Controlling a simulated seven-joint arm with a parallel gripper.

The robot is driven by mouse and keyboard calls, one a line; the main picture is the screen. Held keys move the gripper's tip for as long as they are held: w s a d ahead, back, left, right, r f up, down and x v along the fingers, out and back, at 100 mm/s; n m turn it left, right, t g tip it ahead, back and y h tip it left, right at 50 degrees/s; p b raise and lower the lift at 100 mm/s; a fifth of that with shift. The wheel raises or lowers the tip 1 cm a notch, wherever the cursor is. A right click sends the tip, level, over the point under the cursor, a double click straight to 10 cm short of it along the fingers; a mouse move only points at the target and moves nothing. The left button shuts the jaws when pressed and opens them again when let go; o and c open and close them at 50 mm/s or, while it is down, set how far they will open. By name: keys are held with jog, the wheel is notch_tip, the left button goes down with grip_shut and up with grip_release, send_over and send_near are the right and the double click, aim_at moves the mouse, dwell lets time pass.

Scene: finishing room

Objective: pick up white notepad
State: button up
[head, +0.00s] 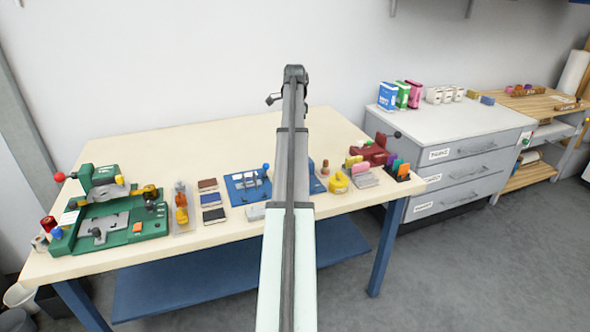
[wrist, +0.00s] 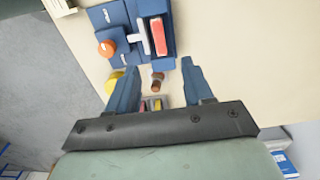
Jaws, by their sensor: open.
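I cannot single out a white notepad with certainty. A small whitish block (head: 255,212) lies at the table's front edge, just left of my arm in the head view. Three small flat pads lie in a column left of it: a brown pad (head: 207,184), a blue pad (head: 211,199) and a dark pad with a pale edge (head: 214,215). My gripper (wrist: 158,66) is open and empty in the wrist view, above the table; my arm hides it in the head view. A small brown peg (wrist: 157,82) shows between its fingers, apart from them.
A green machine (head: 108,215) fills the left end. Yellow, red and other items crowd the right. The table's back (head: 200,145) is clear.

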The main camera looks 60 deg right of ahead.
notch_tip(320, 180, down, 13)
jog(key=shift+s+r, duration=0.1)
dwell(0.6)
grip_shut()
dwell(0.3)
